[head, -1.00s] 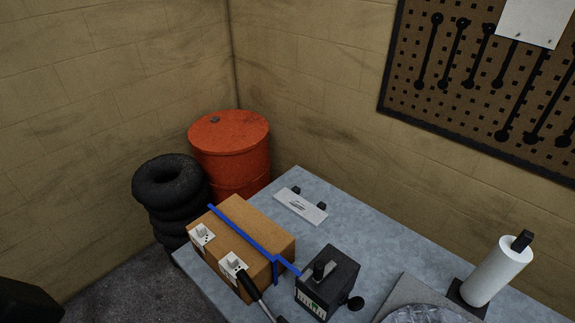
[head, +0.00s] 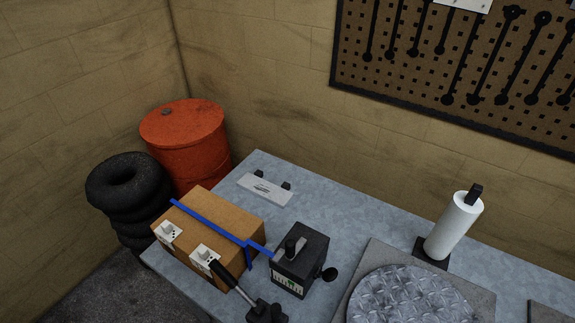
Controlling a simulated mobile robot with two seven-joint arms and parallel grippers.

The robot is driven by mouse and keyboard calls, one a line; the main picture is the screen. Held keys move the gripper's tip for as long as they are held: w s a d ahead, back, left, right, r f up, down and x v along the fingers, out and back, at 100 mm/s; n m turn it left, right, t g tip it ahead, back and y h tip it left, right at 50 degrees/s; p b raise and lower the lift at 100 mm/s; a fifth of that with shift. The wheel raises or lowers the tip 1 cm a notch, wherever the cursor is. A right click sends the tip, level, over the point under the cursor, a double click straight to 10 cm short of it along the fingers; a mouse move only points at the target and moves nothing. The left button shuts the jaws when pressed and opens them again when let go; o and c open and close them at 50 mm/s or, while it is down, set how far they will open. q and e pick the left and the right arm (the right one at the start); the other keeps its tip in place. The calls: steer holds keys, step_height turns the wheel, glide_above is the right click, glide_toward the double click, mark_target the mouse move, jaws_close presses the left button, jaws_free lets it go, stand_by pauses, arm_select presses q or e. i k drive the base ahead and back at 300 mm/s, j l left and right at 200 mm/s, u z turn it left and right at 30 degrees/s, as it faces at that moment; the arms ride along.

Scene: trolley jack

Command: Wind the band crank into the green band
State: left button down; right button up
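A black box-shaped unit (head: 312,257) stands on the grey bench, with a black knob on its top. Its front has a white scale (head: 279,281) with a green band (head: 291,284); the pointer is too small to read. A dark round crank knob (head: 330,273) sticks out at the unit's right side. A blue strap (head: 208,221) runs over a brown carton (head: 235,216) to the unit. A lever with a black grip (head: 222,274) slants down from near the carton to a black block (head: 266,312) at the bottom edge. Neither gripper is in view.
A ribbed round plate (head: 412,298) on a grey slab lies right of the unit. A white paper roll (head: 453,228) stands behind it. A pale plate (head: 265,189) lies at the back. Stacked tyres (head: 128,185) and a red drum (head: 183,135) stand left. Bare bench (head: 345,215) lies behind the unit.

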mark_target(292, 249)
steer(key=i+j, duration=0.1)
steer(key=j, duration=0.35)
steer(key=i+j, duration=0.1)
steer(key=j, duration=0.35)
steer(key=i+j, duration=0.1)
steer(key=j, duration=0.35)
